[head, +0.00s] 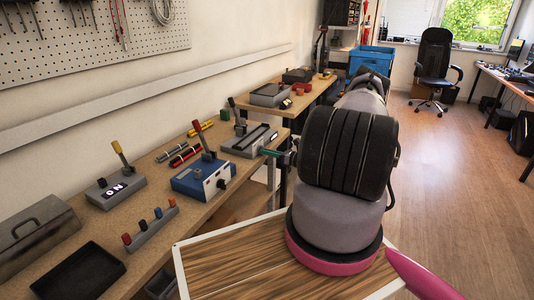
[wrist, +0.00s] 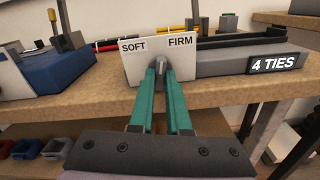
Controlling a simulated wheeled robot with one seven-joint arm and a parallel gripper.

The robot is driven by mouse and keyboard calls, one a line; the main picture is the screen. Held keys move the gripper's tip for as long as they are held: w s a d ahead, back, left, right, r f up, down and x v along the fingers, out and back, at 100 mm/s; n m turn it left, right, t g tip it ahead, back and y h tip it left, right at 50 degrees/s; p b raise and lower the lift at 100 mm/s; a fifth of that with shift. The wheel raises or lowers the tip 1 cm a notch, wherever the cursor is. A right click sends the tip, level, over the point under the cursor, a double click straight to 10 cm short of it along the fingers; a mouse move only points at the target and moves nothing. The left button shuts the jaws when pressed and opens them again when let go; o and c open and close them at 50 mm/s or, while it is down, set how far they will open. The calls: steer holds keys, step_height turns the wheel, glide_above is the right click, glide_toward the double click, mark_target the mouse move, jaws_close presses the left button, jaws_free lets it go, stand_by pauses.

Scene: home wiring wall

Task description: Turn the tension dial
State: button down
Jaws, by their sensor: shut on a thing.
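The tension dial is a small grey knob (wrist: 161,63) in front of a white plate (wrist: 143,71) lettered SOFT on the left and FIRM on the right. The plate stands at the front of a grey device (wrist: 222,62) labelled 4 TIES. In the wrist view, the teal fingers of my gripper (wrist: 161,73) are shut on the knob, which shows between their tips below and between the two words. The fingers hide part of the knob, and I cannot tell its exact turn. In the head view, my gripper (head: 275,153) reaches the device (head: 250,141) from the right; the knob is hidden there.
A blue box with a lever (head: 203,178) stands left of the device on the wooden bench (head: 165,225). Nearer are a row of coloured knobs (head: 150,225), an ON switch box (head: 116,188) and a black tray (head: 80,272). Open floor (head: 450,170) lies to the right.

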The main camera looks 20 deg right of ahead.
steer(key=m, duration=0.5)
steer(key=shift+m, duration=0.3)
stand_by(0.4)
steer(key=c, duration=1.2)
jaws_free()
steer(key=shift+o, duration=0.2)
steer(key=shift+s+d, duration=0.1)
steer(key=v, duration=1)
steer(key=shift+s+d, duration=0.2)
steer(key=shift+s, duration=0.05)
